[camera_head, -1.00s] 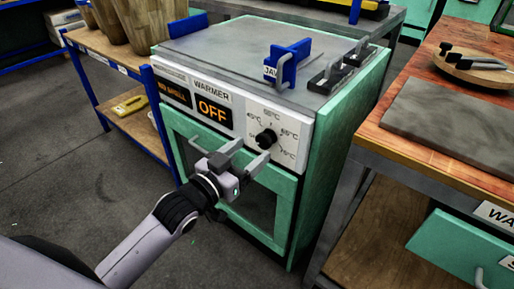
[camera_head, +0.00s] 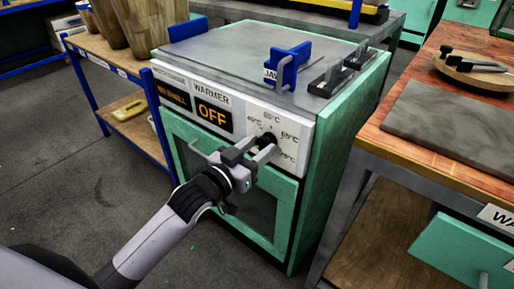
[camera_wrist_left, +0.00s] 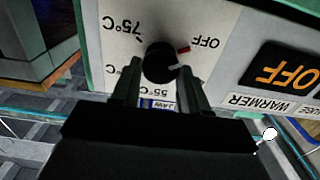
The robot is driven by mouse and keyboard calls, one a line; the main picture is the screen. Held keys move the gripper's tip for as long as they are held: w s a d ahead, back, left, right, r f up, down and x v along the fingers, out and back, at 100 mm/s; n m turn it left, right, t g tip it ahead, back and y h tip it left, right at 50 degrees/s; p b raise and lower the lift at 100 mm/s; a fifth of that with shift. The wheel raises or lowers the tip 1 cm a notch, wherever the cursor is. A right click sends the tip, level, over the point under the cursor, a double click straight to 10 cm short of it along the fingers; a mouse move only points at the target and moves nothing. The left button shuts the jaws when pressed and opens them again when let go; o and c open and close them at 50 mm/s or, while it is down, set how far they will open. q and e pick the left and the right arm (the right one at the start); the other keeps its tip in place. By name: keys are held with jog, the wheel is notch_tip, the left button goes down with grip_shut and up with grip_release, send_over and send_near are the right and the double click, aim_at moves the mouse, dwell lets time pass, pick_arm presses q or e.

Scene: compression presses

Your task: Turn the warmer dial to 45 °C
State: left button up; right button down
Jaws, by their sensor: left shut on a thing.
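The warmer (camera_head: 235,150) is a green cabinet with a white front panel. Its display (camera_head: 213,117) reads OFF in orange. The black warmer dial (camera_head: 268,137) is on the panel's right, ringed by temperature labels. My left gripper (camera_head: 260,147) is at the dial with its fingers on either side, shut on it. In the left wrist view, turned upside down, the dial (camera_wrist_left: 160,62) sits between the fingertips. The right gripper is not in view.
A blue clamp-like piece (camera_head: 287,65) and dark handles (camera_head: 340,72) are on the warmer's top. A wooden workbench (camera_head: 440,150) stands to the right, and a blue-framed shelf (camera_head: 110,80) to the left. The floor in front is clear.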

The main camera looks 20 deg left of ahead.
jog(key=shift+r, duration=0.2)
pick_arm(q)
jog(key=shift+r+m+p, duration=0.1)
jog(key=shift+m+p, duration=0.4)
jog(key=shift+p, duration=0.2)
jog(key=shift+m+p, duration=0.7)
jog(key=shift+m, duration=0.1)
jog(key=shift+d+m+p, duration=0.1)
jog(key=shift+m+p, duration=0.55)
jog(key=shift+m, duration=0.15)
jog(key=m+p, duration=0.2)
jog(key=m, duration=0.1)
jog(key=shift+s+m, duration=0.1)
jog(key=shift+m, duration=0.2)
jog(key=shift+m+p, duration=0.35)
jog(key=shift+m, duration=0.75)
jog(key=shift+d+f+m, duration=0.1)
jog(key=shift+f+m, duration=0.1)
jog(key=shift+m, duration=0.6)
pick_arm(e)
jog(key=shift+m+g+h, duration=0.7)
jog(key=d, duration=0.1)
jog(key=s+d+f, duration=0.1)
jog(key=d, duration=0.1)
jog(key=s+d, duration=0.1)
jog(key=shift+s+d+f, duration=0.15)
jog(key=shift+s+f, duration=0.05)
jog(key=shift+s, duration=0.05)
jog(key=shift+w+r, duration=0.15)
